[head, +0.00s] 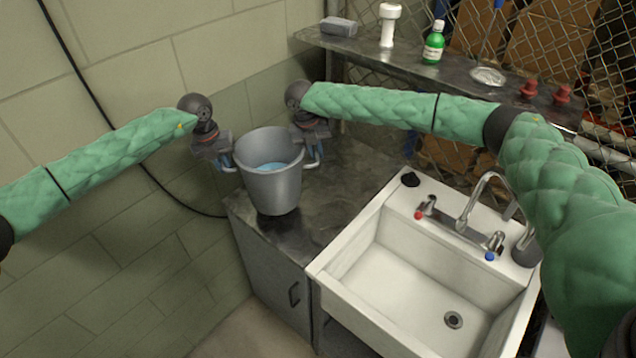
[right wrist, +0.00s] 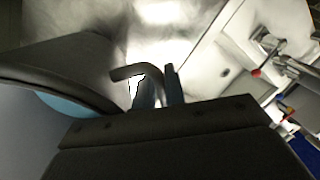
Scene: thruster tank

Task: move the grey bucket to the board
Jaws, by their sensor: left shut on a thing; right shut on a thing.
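The grey bucket (head: 272,188) is upright at the dark metal counter top (head: 338,190), left of the sink. Blue contents show inside it. I cannot tell whether its base touches the counter or hangs just above it. My left gripper (head: 229,164) is shut on the bucket's left handle. My right gripper (head: 314,161) is shut on the right handle. In the right wrist view, the fingers (right wrist: 158,88) close around the bent handle (right wrist: 138,72), beside the bucket's dark rim (right wrist: 55,85). No separate board can be told apart from the counter top.
A white sink (head: 372,270) with a tap (head: 470,205) stands right of the counter. A metal shelf (head: 400,65) behind holds a green bottle (head: 433,43), a white object (head: 389,25), a grey block (head: 338,27) and red fittings (head: 528,88). A block wall (head: 110,60) bounds the left.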

